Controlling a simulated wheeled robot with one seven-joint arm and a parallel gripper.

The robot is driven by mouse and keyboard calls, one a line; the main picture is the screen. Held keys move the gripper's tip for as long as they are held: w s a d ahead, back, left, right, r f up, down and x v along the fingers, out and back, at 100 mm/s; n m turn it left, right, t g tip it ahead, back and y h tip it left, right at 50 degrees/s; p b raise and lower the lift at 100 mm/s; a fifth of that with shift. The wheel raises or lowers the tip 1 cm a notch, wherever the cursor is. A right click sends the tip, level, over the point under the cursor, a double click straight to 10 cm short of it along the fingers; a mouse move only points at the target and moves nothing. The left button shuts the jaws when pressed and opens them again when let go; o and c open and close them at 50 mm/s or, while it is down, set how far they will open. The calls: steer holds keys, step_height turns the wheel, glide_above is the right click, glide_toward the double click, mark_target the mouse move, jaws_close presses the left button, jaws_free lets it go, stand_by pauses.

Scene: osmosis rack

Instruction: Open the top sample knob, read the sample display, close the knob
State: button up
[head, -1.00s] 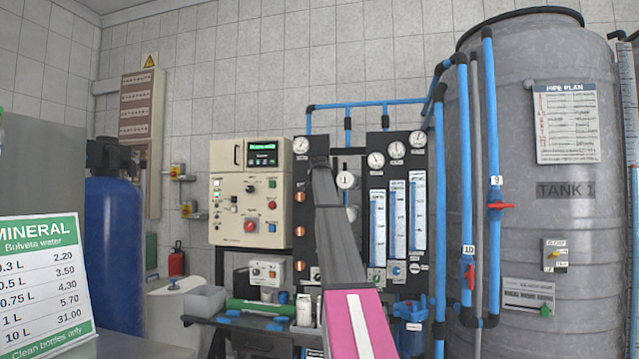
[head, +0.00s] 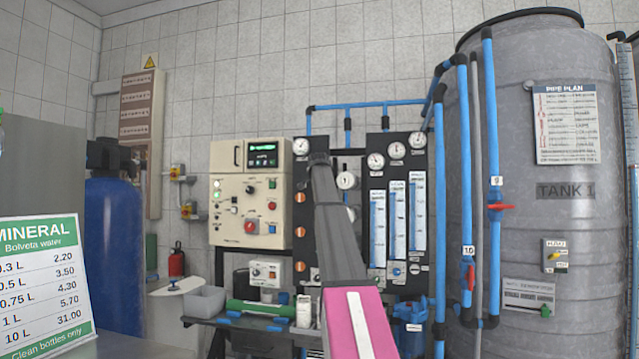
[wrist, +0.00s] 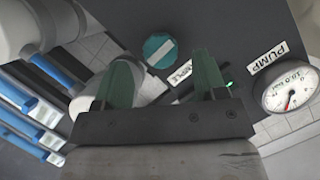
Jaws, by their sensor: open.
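In the wrist view a round teal knob (wrist: 160,49) with a white bar sits on a dark panel. A label (wrist: 182,77) beside it, partly covered by a finger, shows the end of a word, "PLE". My gripper (wrist: 162,68) is open, its two green fingers on either side of the knob, with nothing between them but the view of the knob. I cannot tell whether they touch it. In the head view my arm covers part of the gauge panel (head: 376,160), and the knob is hidden. A lit green display (head: 262,153) is on the cream control box; its text is too small to read.
A pressure gauge (wrist: 287,90) and a "PUMP" label (wrist: 268,63) are right of the knob in the wrist view. Blue pipes (head: 467,180) and a large grey tank (head: 540,110) stand right of the panel. A bench (head: 245,322) with a green cylinder (head: 262,308) is below.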

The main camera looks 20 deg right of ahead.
steer(key=v, duration=0.6)
steer(key=shift+s, duration=0.35)
steer(key=s+a+f+n+g+y, duration=0.1)
steer(key=s+a+f+n+g, duration=0.3)
steer(key=f, duration=1.3)
steer(key=s+a+f+y, duration=0.1)
steer(key=s+a+f, duration=0.3)
steer(key=f, duration=1.4)
steer(key=s+a+f+n+g+y, duration=0.15)
steer(key=a+f, duration=0.45)
steer(key=f, duration=1.1)
steer(key=s+a+f+n+g, duration=0.2)
steer(key=s+a+f, duration=0.1)
steer(key=s+f, duration=0.7)
steer(key=s+a+f+n+g+y, duration=0.1)
steer(key=s+a+f+n+g, duration=0.1)
steer(key=s+f, duration=0.9)
steer(key=s+a+f+n+g, duration=0.2)
steer(key=s+a+f+g, duration=0.2)
steer(key=s+f, duration=0.6)
steer(key=s+a, duration=0.2)
steer(key=s, duration=0.1)
steer(key=shift+a+f+y, duration=0.2)
steer(key=shift+f+y, duration=0.15)
steer(key=shift+f, duration=0.05)
